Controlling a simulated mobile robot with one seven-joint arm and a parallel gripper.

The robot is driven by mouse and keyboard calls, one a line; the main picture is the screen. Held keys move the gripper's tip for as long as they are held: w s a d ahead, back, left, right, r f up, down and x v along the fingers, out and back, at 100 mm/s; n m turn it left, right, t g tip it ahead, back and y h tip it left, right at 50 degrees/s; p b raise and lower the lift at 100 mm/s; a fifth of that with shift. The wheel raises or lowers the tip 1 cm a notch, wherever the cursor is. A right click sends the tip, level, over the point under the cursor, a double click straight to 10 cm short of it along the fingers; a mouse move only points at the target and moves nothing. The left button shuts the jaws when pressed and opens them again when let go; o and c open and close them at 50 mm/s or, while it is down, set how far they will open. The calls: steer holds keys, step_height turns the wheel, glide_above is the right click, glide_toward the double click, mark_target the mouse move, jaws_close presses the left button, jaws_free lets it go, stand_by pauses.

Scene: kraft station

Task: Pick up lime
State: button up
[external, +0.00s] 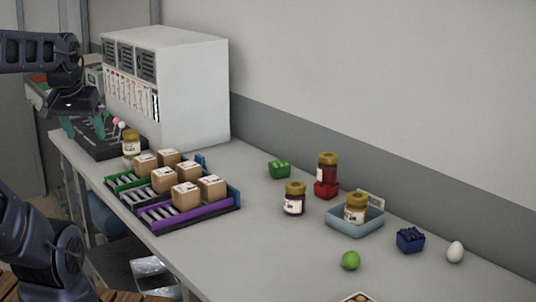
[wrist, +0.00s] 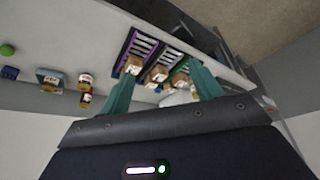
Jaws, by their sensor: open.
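The lime (external: 350,260) is a small bright green ball on the grey table, toward the front right in the external view. It also shows at the upper left edge of the wrist view (wrist: 7,49). My gripper (external: 84,127) is at the far left of the external view, near the back left end of the table, far from the lime. Its two teal fingers are spread apart, and in the wrist view my gripper (wrist: 163,69) is open with nothing held between the fingers.
A blue-grey tray (external: 342,222) holding a jar stands behind the lime. A blue box (external: 410,240) and a white egg (external: 455,252) lie to its right. Racks of cardboard boxes (external: 187,195) and a white cabinet (external: 190,90) stand at left. Table left of the lime is clear.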

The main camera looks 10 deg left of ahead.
steer(key=shift+w, duration=0.1)
steer(key=w+d+f+m, duration=0.2)
steer(key=w+d+m, duration=0.3)
steer(key=w+d, duration=0.6)
steer(key=m+g+h, duration=0.4)
steer(key=m+h, duration=0.1)
steer(key=m, duration=0.7)
glide_above(349, 252)
steer(key=a, duration=0.4)
step_height(349, 252, down, 19)
steer(key=shift+y, duration=0.3)
steer(key=x, duration=0.4)
steer(key=shift+d+f, duration=0.25)
steer(key=shift+d, duration=0.1)
steer(key=shift+s+x, duration=0.15)
steer(key=shift+x, duration=1.2)
steer(key=shift+s+x, duration=0.15)
steer(key=shift+x, duration=1.2)
steer(key=c, duration=1.1)
